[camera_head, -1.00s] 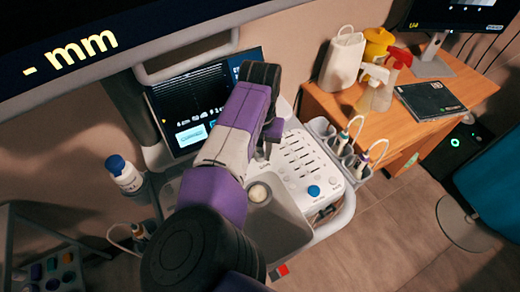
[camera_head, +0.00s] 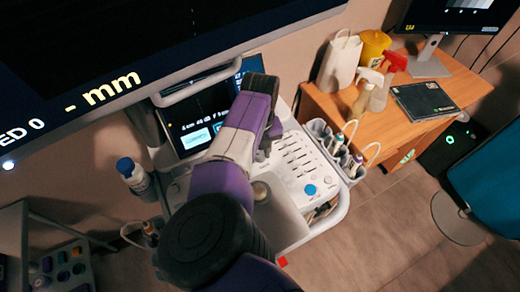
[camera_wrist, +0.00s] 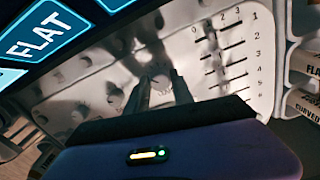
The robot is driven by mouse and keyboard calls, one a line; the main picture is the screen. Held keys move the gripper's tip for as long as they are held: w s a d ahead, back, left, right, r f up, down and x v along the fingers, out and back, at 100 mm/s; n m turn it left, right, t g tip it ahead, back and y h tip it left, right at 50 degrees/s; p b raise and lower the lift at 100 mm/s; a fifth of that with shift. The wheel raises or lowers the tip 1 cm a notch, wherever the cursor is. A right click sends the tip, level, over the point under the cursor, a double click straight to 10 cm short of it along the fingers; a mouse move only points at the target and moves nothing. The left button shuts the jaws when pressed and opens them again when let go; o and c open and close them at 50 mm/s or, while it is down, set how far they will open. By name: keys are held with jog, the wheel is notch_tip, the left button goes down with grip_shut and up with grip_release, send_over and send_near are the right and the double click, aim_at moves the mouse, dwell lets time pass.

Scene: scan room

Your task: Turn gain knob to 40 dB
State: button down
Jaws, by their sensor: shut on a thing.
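The ultrasound console (camera_head: 303,170) has a white control panel with slider slots and a blue knob. In the wrist view my gripper (camera_wrist: 160,92) points at the panel (camera_wrist: 258,70), its fingers shut on a small pale round knob (camera_wrist: 159,84). The fingers hide much of the knob, and its pointer cannot be read. In the head view my gripper (camera_head: 264,150) is over the panel's left part, mostly hidden by my arm. The console screen (camera_head: 200,115) shows a small line of text with a dB value, perhaps 46 dB, too small to be sure.
A large monitor (camera_head: 150,40) overhangs the console at upper left. A bottle (camera_head: 132,176) stands at its left side, and probe holders (camera_head: 335,150) line its right edge. A wooden desk (camera_head: 400,135) with spray bottles is at right. More knobs surround the gripper.

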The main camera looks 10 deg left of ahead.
aim_at(260, 155)
dwell(0.3)
jog(key=c, duration=1.1)
grip_release()
jog(key=shift+r, duration=0.1)
notch_tip(260, 155, up, 8)
jog(key=shift+f+b, duration=0.15)
jog(key=shift+b, duration=0.45)
